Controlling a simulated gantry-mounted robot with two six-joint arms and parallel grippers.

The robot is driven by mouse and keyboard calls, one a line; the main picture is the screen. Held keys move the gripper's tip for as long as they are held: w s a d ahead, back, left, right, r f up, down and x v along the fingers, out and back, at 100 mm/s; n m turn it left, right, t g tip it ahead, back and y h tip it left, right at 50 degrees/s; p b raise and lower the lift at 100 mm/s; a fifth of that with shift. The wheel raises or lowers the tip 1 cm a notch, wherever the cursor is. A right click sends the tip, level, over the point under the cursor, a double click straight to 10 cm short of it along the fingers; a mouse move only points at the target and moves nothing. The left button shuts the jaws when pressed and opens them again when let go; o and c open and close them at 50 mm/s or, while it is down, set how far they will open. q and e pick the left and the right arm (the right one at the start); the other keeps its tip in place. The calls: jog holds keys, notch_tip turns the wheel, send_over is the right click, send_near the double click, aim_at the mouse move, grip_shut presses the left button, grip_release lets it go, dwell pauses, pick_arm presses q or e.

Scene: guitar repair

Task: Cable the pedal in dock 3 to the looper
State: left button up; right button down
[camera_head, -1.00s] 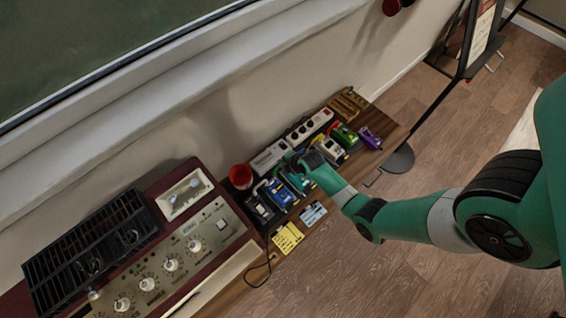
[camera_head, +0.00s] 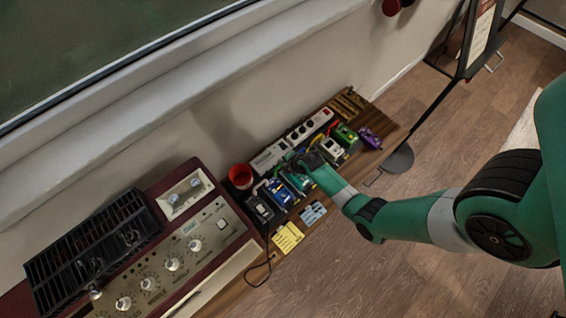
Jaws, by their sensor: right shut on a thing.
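A row of pedals stands on the wooden board: a black one (camera_head: 259,209), a blue one (camera_head: 280,193), a teal one (camera_head: 298,183) partly under my gripper, a white one (camera_head: 332,151), a green one (camera_head: 345,135) and a purple one (camera_head: 370,138). I cannot tell from this view which dock is 3 or which unit is the looper. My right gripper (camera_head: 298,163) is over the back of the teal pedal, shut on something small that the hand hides. Cable ends are too small to make out. My left gripper is not in view.
A white power strip (camera_head: 312,125) lies behind the pedals. A red cup (camera_head: 240,176) stands at the left, beside a maroon amplifier (camera_head: 205,230) with knobs. A yellow note (camera_head: 287,237) and a blue card (camera_head: 313,213) lie at the board's front edge.

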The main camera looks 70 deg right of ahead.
jog(key=shift+f+b, duration=1)
jog(key=shift+f, duration=0.1)
dwell(0.5)
jog(key=shift+c, duration=2.1)
grip_release()
jog(key=shift+r, duration=0.15)
notch_tip(320, 180, up, 8)
jog(key=p, duration=0.8)
